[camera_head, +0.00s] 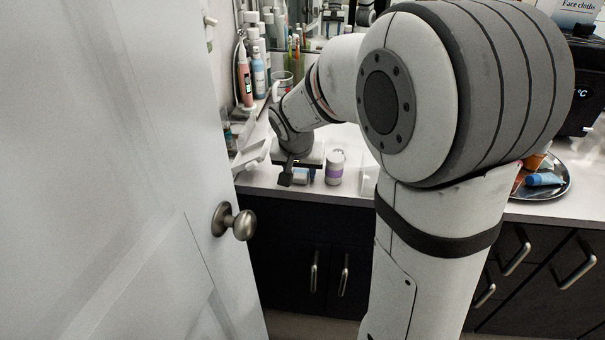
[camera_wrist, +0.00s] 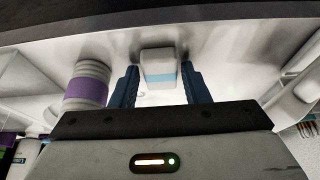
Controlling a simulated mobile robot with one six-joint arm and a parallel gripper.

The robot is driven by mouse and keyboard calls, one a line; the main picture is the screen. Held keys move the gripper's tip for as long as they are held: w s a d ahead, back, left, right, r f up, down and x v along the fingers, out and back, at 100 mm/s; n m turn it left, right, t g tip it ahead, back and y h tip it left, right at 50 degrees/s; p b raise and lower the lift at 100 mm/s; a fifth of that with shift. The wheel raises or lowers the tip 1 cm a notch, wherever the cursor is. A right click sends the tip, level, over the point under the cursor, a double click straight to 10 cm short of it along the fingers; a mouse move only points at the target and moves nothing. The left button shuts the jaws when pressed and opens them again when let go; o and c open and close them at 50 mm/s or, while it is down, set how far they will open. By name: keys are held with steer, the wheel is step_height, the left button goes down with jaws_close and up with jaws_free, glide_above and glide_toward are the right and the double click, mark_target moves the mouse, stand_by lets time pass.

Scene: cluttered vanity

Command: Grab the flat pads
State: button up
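My gripper (camera_wrist: 160,85) is open, its two dark fingers pointing at a small white pack with a pale blue band (camera_wrist: 158,68). The pack lies between or just beyond the fingertips, with a gap on each side. I cannot read its label, so I cannot tell for sure that it is the flat pads. In the head view the pack (camera_head: 300,175) shows in part beside my gripper, near the counter's front edge. A white round container with a purple band (camera_wrist: 87,88) stands just left of the fingers in the wrist view; it also shows in the head view (camera_head: 334,167).
A white door (camera_head: 110,180) with a knob fills the left. Bottles and a pink-and-black toothbrush (camera_head: 244,75) stand at the back left of the counter (camera_head: 350,140). A round tray (camera_head: 552,190) holding a blue tube is at the right. My arm hides the middle.

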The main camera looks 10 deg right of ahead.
steer(key=c, duration=0.7)
steer(key=shift+o, duration=0.2)
